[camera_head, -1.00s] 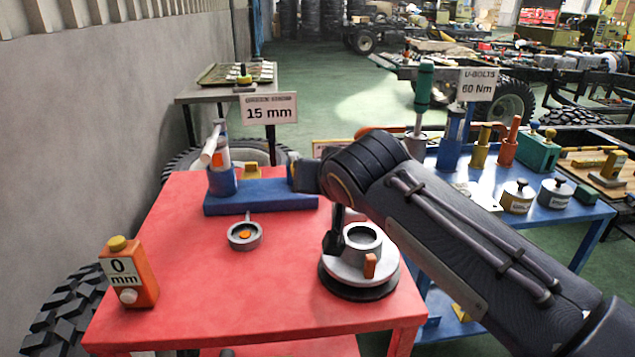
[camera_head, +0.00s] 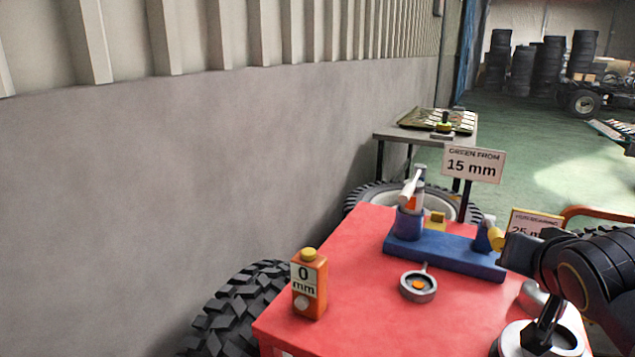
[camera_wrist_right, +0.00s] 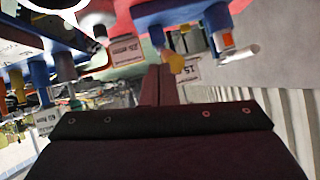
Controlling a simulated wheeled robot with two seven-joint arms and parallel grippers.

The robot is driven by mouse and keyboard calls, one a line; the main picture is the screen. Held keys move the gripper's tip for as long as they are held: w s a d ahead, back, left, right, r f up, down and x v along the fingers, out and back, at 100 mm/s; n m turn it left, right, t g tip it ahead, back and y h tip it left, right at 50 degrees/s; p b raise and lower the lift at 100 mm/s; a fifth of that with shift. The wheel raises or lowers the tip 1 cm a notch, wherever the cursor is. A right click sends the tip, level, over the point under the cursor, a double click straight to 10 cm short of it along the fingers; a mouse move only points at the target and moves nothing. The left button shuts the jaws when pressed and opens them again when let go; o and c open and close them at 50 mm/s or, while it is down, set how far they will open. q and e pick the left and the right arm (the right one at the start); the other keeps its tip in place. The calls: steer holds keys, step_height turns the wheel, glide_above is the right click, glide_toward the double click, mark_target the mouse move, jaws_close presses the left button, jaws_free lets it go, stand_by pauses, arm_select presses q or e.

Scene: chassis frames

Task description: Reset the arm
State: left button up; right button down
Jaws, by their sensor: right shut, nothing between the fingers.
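My right arm (camera_head: 600,265) comes in from the right edge of the head view, over the right part of the red table. Its dark gripper (camera_head: 509,248) points left, by the right end of the blue stand (camera_head: 445,254). In the right wrist view the gripper's fingers (camera_wrist_right: 160,85) are together with nothing between them. A yellow part (camera_wrist_right: 177,63) shows just past their tips there; I cannot tell whether they touch it. My left gripper is not in view.
On the red table (camera_head: 350,270) are an orange "0 mm" box (camera_head: 310,285), a small grey ring gauge (camera_head: 418,286) and a white round fixture (camera_head: 515,340) below my arm. A "15 mm" sign (camera_head: 473,164) stands behind. A grey wall (camera_head: 200,200) fills the left.

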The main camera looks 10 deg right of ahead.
steer(key=s+a+f+n+y, duration=0.1)
steer(key=a+f, duration=0.2)
steer(key=f, duration=0.1)
steer(key=s+a+f+n+g+y, duration=0.1)
steer(key=a+f+y, duration=0.1)
steer(key=a+f, duration=0.1)
steer(key=s+a+f+n+y, duration=0.1)
steer(key=s+a+f, duration=0.1)
steer(key=f, duration=0.3)
steer(key=shift+a+g+y, duration=0.4)
steer(key=s+a+f+n+g+y, duration=0.2)
steer(key=s+a+f+n+y, duration=0.3)
steer(key=a+f, duration=0.4)
step_height(320, 180, up, 18)
steer(key=s+m+p, duration=0.1)
steer(key=p, duration=1.7)
steer(key=shift+s+a+g, duration=0.3)
steer(key=shift+a, duration=0.1)
